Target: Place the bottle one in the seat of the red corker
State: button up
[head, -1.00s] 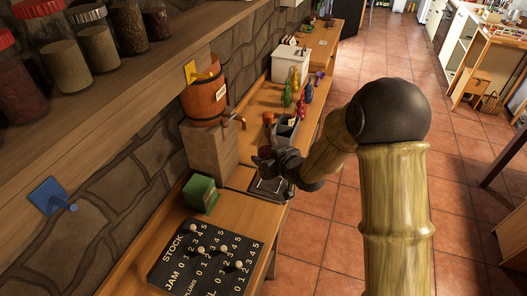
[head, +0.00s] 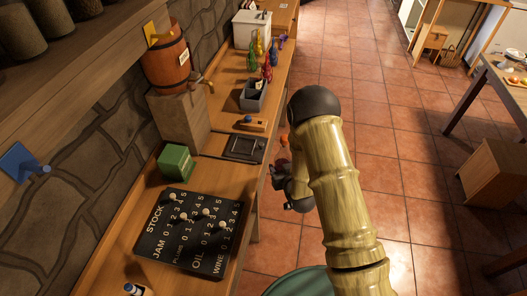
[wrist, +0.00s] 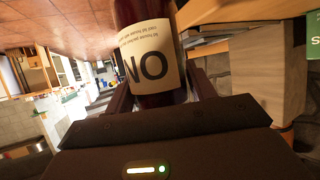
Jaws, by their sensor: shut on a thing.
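My gripper (wrist: 162,92) is shut on a dark red glass bottle (wrist: 145,14) in the wrist view. The bottle has a cream label with large letters reading "NO" and smaller upside-down print. Its upper end is cut off by the frame. In the head view my gripper (head: 298,203) hangs beside the bench's right edge, above the floor, and my arm hides most of the bottle. I cannot clearly pick out the red corker in either view.
The bench (head: 222,143) carries a stock board (head: 200,262), a green box (head: 177,164), a dark tray (head: 245,148), a small wooden item (head: 251,124), a grey bin (head: 253,97) and several coloured bottles. A barrel (head: 166,66) stands on a block.

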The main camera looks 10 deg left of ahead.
jog(key=s+d+f+m+h+b, duration=0.1)
jog(key=s+d+f+m+h, duration=0.1)
jog(key=s+d+f, duration=0.2)
jog(key=s+d+f+m+h, duration=0.2)
jog(key=s+d+f, duration=0.3)
jog(key=d+f, duration=0.4)
jog(key=d, duration=0.4)
jog(key=shift+f+t+h+b, duration=0.2)
jog(key=shift+t+h+b, duration=0.1)
jog(key=shift+t+b, duration=0.1)
